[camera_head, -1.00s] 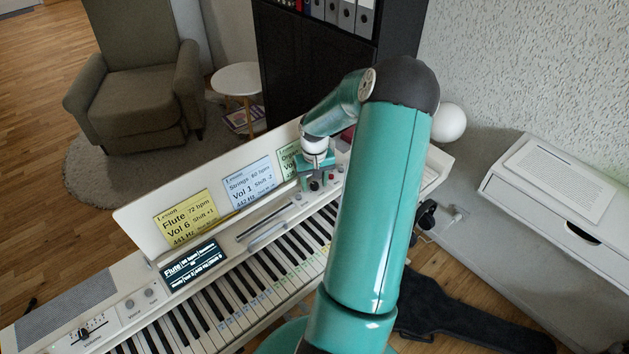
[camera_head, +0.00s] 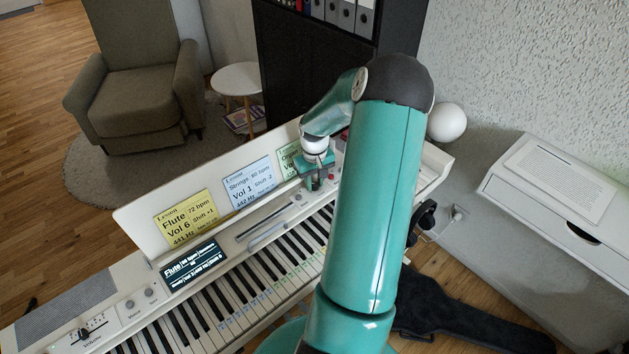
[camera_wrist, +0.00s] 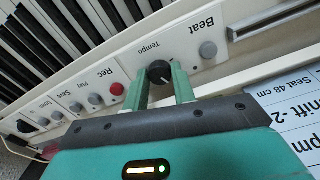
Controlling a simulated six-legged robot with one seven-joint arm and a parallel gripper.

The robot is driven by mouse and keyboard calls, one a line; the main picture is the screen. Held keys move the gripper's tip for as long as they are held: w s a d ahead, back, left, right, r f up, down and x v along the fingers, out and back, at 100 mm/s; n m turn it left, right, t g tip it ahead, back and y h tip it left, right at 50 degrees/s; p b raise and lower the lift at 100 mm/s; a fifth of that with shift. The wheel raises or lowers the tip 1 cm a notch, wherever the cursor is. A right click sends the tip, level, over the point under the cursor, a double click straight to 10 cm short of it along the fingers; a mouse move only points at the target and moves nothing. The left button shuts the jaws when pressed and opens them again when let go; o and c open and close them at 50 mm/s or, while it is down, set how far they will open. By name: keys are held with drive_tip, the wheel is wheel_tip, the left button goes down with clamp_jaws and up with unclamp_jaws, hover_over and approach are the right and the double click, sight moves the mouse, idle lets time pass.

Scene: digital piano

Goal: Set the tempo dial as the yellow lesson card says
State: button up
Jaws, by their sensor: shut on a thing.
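The yellow lesson card (camera_head: 186,218) stands on the piano's music rest and reads Flute, 72 bpm, Vol 6, Shift +1, 441 Hz. The black tempo dial (camera_wrist: 159,72), with a pale pointer line, sits on the panel beside the printed word Tempo in the wrist view. My gripper (camera_wrist: 161,80) has its two green fingers on either side of the dial, shut on it. In the head view my gripper (camera_head: 318,184) is at the right part of the panel and hides the dial. The piano's display (camera_head: 193,265) reads Flute; its smaller text is too small to read surely.
A blue card (camera_head: 249,181) and a partly hidden green card (camera_head: 289,160) stand beside the yellow one. A grey Beat knob (camera_wrist: 208,50), a red Rec button (camera_wrist: 117,89) and grey buttons lie near the dial. The keys (camera_head: 240,295) run along the front.

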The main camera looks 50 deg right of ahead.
sight(314, 184)
drive_tip(key=n, duration=0.5)
drive_tip(key=shift+n, duration=2.4)
drive_tip(key=o, duration=1)
wheel_tip(314, 184, up, 14)
